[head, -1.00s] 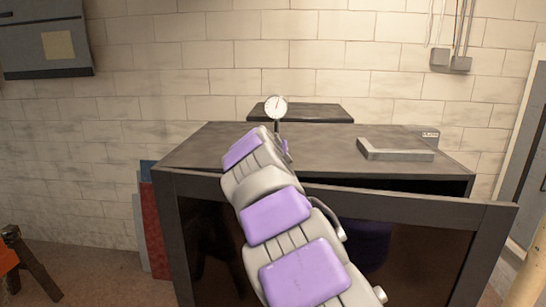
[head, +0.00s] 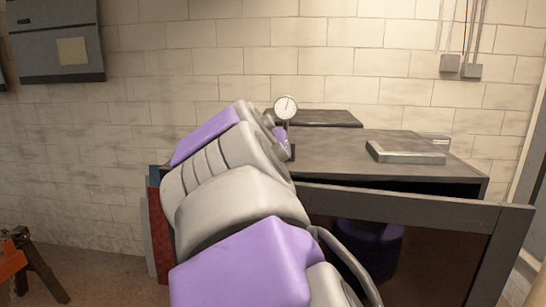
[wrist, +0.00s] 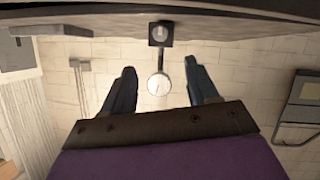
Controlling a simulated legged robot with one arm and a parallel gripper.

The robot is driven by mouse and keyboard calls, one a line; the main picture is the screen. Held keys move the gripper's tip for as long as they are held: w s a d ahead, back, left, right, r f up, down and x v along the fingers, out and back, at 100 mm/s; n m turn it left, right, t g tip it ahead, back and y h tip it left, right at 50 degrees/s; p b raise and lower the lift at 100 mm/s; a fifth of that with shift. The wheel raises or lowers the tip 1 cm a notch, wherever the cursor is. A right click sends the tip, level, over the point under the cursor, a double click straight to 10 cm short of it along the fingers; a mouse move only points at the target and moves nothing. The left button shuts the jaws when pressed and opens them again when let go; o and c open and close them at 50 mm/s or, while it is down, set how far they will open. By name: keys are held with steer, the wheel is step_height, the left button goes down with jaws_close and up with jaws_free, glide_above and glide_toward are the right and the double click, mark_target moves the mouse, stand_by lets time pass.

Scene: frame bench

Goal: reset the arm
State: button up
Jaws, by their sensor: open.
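My gripper (wrist: 160,66) shows in the wrist view with its two dark fingers spread apart and nothing held between them. A round white dial gauge on a stand (wrist: 159,84) appears upside down in the gap between the fingers, beyond them; I cannot tell how far. In the head view the gauge (head: 285,107) stands upright on the dark bench (head: 340,160), just right of my arm's far end. My purple and grey arm fills the middle of the head view and hides most of my gripper there.
A flat grey metal piece (head: 405,152) lies on the bench's right side. A raised dark plate (head: 325,118) is at the back. A purple round thing (head: 368,243) sits under the bench. An orange and dark stand (head: 30,265) is at the lower left.

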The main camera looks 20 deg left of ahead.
steer(key=shift+s+r, duration=0.2)
steer(key=shift+s, duration=0.3)
steer(key=shift+d, duration=0.15)
steer(key=s+d+f+m+g+h+b, duration=0.2)
steer(key=s+d+f+g+b, duration=0.15)
steer(key=d+f, duration=0.95)
steer(key=s+d+f+m+g+h+b, duration=0.25)
steer(key=d+f+b, duration=0.25)
steer(key=d+f, duration=0.85)
steer(key=s+d+f+g+y+b, duration=0.1)
steer(key=s+d+f+g+b, duration=0.1)
steer(key=s+f, duration=0.6)
steer(key=s+d+f+g+y+b, duration=0.1)
steer(key=s+d+f+g+b, duration=0.1)
steer(key=s+f, duration=0.7)
steer(key=s+d+f+g+y+b, duration=0.1)
steer(key=s+d+f+g+b, duration=0.1)
steer(key=s+f+g, duration=0.3)
steer(key=s+f+b, duration=0.1)
steer(key=s+f, duration=0.3)
steer(key=s, duration=0.3)
steer(key=shift+s+d+f+n+b, duration=0.2)
steer(key=shift+s+d+n+b, duration=0.1)
steer(key=shift+d+n+b, duration=0.05)
